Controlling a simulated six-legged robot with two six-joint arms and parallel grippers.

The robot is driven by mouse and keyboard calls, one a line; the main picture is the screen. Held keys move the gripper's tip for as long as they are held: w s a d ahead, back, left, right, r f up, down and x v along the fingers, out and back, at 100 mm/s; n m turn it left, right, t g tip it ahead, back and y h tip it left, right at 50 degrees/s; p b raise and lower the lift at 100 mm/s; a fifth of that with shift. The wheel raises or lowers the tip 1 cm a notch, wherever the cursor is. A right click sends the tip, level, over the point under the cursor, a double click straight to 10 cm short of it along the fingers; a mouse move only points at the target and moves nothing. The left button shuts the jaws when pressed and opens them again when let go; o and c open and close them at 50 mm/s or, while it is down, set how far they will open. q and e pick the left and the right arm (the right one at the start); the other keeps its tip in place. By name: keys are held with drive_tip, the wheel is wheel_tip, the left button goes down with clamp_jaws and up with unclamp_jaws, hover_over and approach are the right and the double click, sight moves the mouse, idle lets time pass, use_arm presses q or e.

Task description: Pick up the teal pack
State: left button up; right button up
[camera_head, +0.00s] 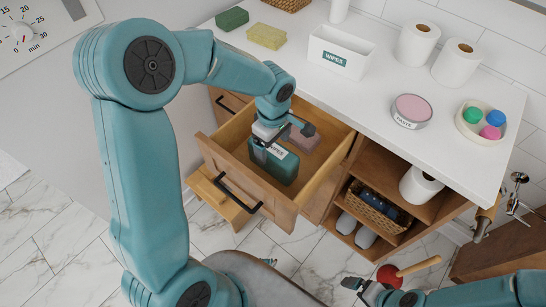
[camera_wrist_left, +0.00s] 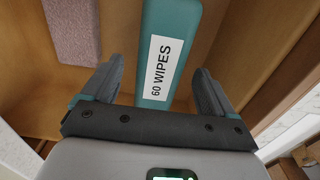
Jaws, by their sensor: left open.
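The teal pack (camera_head: 278,165) stands in the open drawer (camera_head: 226,161), with a white label reading "60 WIPES" in the left wrist view (camera_wrist_left: 168,40). My left gripper (camera_head: 276,140) is over the drawer at the pack. In the left wrist view its fingers (camera_wrist_left: 155,88) are open, one on each side of the pack, with gaps between them and its sides.
A pink block (camera_head: 304,138) lies in the drawer beside the pack. The drawer walls are close around my left gripper. The counter (camera_head: 366,94) above holds a white wipes box (camera_head: 340,55), paper rolls (camera_head: 418,43) and a pink-topped tin (camera_head: 411,111).

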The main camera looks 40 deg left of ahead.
use_arm(q)
drive_tip(key=shift+f, duration=0.25)
drive_tip(key=c, duration=1.5)
drive_tip(key=shift+r, duration=0.1)
clamp_jaws()
drive_tip(key=shift+r, duration=0.1)
